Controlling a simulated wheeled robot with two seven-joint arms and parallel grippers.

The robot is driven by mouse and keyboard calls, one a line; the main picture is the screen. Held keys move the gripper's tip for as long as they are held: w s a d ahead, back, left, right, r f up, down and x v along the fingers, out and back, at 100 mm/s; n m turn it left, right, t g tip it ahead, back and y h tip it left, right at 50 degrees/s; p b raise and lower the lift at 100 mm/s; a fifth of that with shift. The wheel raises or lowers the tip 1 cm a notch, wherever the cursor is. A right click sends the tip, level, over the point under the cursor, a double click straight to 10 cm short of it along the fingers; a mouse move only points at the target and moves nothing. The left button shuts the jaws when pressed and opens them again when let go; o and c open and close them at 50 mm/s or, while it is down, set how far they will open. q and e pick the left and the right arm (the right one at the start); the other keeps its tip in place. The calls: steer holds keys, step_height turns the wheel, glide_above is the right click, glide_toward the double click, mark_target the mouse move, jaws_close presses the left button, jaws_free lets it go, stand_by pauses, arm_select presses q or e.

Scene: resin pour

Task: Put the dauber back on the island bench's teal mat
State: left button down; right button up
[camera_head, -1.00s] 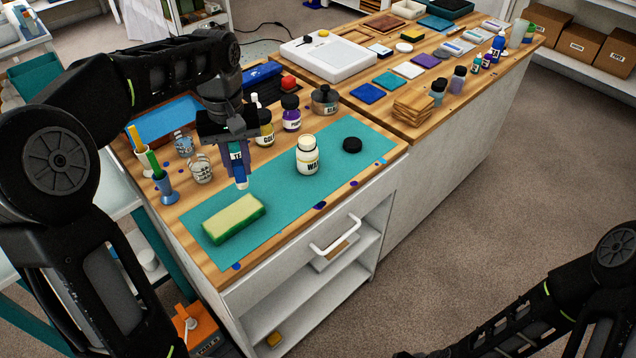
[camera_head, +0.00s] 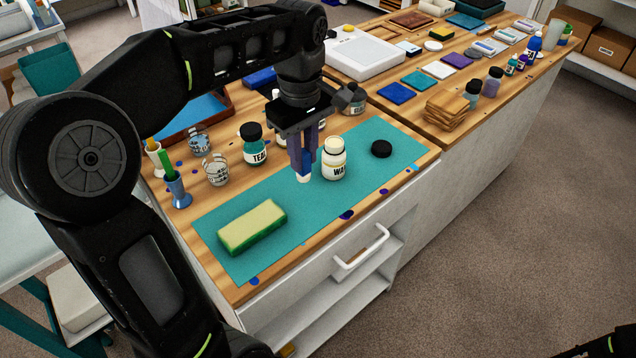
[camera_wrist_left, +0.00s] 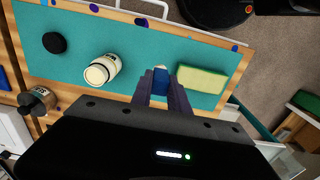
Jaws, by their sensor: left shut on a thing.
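The dauber (camera_head: 304,173), blue with a white tip, is held upright between the fingers of my left gripper (camera_head: 303,155). My left gripper is shut on it, and the fingers hide its upper part. The blue dauber also shows between the fingers in the left wrist view (camera_wrist_left: 160,79). The dauber is over the teal mat (camera_head: 365,183), just left of the open wax jar (camera_head: 334,162). I cannot tell whether its tip touches the mat. My right gripper is out of view.
A yellow-green sponge (camera_head: 252,227) lies on the mat's left part and a black lid (camera_head: 381,149) on its right. A teal bottle (camera_head: 254,146), glass cups (camera_head: 216,170) and a blue holder (camera_head: 177,188) stand behind and left. Bare mat lies between sponge and jar.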

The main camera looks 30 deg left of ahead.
mark_target(304, 176)
arm_select(q)
step_height(304, 176, down, 6)
steer(key=shift+r, duration=0.1)
step_height(304, 176, down, 4)
steer(key=shift+r, duration=0.15)
stand_by(0.4)
steer(key=shift+f, duration=0.3)
steer(key=c, duration=1.3)
jaws_free()
steer(key=shift+r, duration=0.1)
steer(key=shift+o, duration=0.2)
